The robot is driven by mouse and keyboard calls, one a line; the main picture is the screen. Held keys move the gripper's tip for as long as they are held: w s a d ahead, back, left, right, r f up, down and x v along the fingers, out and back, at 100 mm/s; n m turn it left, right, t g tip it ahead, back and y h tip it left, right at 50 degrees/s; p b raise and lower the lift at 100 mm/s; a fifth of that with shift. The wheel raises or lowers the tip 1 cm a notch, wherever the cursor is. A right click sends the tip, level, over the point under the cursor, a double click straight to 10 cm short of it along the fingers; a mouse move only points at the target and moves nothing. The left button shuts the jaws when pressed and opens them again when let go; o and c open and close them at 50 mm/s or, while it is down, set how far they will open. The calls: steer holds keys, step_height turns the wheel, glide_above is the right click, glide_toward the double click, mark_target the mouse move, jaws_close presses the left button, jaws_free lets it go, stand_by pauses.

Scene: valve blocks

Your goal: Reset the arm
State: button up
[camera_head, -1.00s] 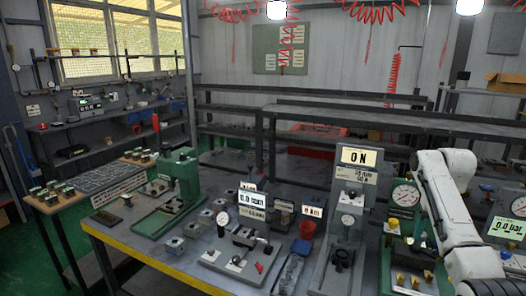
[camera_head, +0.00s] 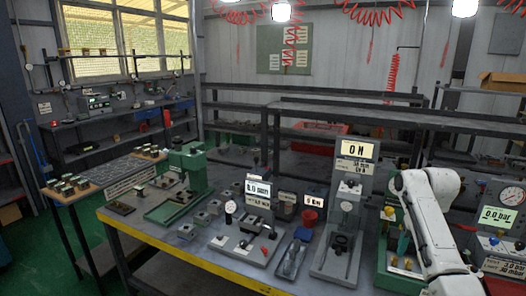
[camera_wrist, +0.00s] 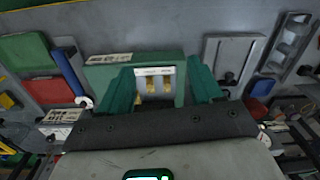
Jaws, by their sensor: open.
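My gripper (camera_wrist: 161,82) shows in the wrist view with its two green fingers spread apart. Between and beyond them is a pale grey block (camera_wrist: 155,84) with brass fittings, against a green fixture (camera_wrist: 103,71). I cannot tell how far it is from the fingers. A green-based station (camera_head: 393,256) is partly hidden behind my arm.
The yellow-edged bench (camera_head: 187,262) holds a green press (camera_head: 187,170), a force stand reading "0 N" (camera_head: 357,149), a red cup (camera_head: 309,217) and a blue tray (camera_head: 303,233). A pressure station reading "0.0 bar" (camera_head: 497,216) is right of my arm.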

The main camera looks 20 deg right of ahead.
steer(key=s+a+f+n, duration=0.2)
steer(key=a+f, duration=0.7)
steer(key=a, duration=0.3)
steer(key=s+a+f+n, duration=0.25)
steer(key=a+f, duration=0.55)
steer(key=a, duration=0.4)
steer(key=s+a+n, duration=0.1)
steer(key=s+a, duration=0.2)
steer(key=s, duration=0.4)
steer(key=s+a+f+n, duration=0.1)
steer(key=s+a, duration=0.3)
steer(key=s, duration=0.3)
steer(key=s+a+n+b, duration=0.1)
steer(key=s+a, duration=0.2)
steer(key=s, duration=0.5)
steer(key=shift+a+f+t, duration=0.4)
